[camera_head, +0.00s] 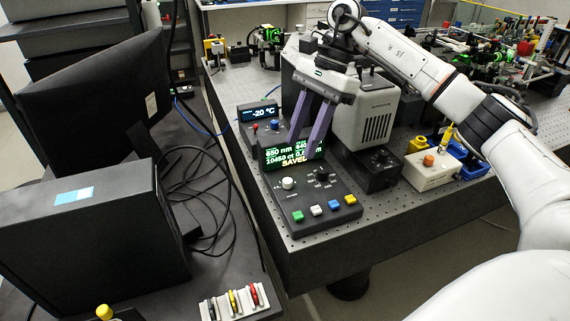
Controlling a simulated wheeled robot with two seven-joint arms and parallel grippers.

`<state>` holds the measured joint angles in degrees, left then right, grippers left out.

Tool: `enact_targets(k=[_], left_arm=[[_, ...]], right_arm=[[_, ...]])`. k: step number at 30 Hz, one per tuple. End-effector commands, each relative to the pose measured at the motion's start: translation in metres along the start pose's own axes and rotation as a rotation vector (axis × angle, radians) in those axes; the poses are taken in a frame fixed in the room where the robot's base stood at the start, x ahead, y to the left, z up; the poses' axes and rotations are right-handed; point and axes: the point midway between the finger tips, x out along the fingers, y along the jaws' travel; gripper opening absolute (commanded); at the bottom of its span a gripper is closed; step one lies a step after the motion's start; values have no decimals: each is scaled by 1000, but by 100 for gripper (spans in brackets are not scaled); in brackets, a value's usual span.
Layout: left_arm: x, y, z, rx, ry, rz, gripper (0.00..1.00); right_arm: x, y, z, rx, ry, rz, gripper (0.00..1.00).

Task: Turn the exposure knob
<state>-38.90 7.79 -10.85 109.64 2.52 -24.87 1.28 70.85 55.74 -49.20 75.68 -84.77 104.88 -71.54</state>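The control box (330,205) stands near the front left edge of the perforated bench. Its top carries a light knob (288,183) on the left and a black knob (321,175) on the right. Their labels are too small to read, so I cannot tell which one is the exposure knob. The box's lit display (285,158) shows "650 nm", a count and a partly hidden "SAVE…" line. My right gripper (304,146) points down with its two purple fingers apart and empty. In the picture its tips overlap the display, behind and above both knobs. My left gripper is out of view.
Green, white, blue and yellow buttons (317,211) line the box's front. A "-20 °C" controller (262,113) stands behind it. A grey instrument (368,112) and a black box (374,167) stand to the right. A beige box (431,171) sits farther right.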

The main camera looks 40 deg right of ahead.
Motion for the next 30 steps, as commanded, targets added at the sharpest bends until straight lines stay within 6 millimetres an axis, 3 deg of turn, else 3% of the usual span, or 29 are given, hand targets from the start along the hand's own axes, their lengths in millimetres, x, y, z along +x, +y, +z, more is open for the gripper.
enact_targets(k=[4, 12, 25, 30], left_arm=[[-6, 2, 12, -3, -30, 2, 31], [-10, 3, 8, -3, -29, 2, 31], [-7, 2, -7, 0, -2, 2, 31], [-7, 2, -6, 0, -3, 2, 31]], right_arm=[[30, 2, 0, 0, 0, 6, 35], [71, 0, 1, 0, -1, 2, 35], [82, 0, 1, -1, -2, 0, 35], [82, 0, 1, -1, -2, 0, 7]])
